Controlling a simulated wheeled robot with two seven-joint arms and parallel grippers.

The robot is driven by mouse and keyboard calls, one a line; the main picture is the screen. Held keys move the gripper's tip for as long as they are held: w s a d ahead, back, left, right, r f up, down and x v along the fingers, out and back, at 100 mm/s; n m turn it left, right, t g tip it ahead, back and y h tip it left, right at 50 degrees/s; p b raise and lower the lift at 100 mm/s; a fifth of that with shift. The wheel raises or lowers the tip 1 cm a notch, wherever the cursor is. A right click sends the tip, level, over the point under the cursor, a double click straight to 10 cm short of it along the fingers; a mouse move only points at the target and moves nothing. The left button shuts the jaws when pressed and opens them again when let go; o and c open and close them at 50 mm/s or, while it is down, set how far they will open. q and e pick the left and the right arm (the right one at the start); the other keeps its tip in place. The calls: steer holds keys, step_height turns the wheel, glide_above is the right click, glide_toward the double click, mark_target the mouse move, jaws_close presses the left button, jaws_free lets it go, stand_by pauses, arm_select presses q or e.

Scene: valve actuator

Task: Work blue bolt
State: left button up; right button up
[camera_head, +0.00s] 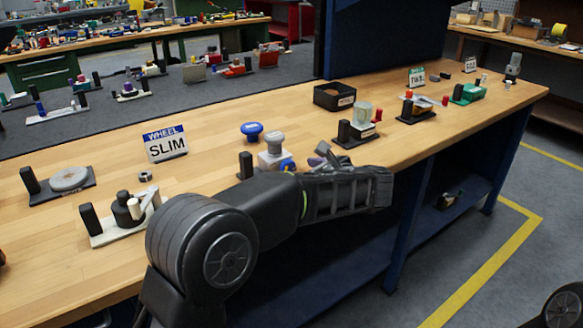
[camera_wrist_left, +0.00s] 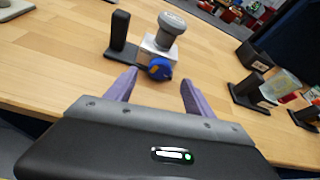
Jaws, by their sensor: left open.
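The blue bolt (camera_head: 287,165) is a round blue head on the front of a white block with a grey knob on top (camera_head: 272,147). In the left wrist view the bolt (camera_wrist_left: 160,68) shows a small yellow mark and faces my gripper. My left gripper (camera_head: 318,158) is open and empty, with purple fingers. In the wrist view its fingertips (camera_wrist_left: 158,78) spread either side of the bolt, apparently short of it. My right gripper is not in view.
A black post (camera_wrist_left: 118,30) stands left of the block on the same base. A loose blue knob (camera_head: 251,131) lies behind it. A clear-topped fixture (camera_head: 362,118) and a black bin (camera_head: 334,97) stand to the right. A "WHEEL SLIM" sign (camera_head: 166,144) stands left; bare wood lies between.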

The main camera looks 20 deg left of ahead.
mark_target(289, 167)
arm_select(q)
steer(key=x, duration=0.5)
steer(key=shift+w+a, duration=0.1)
steer(key=shift+w, duration=0.05)
jaws_close()
stand_by(0.5)
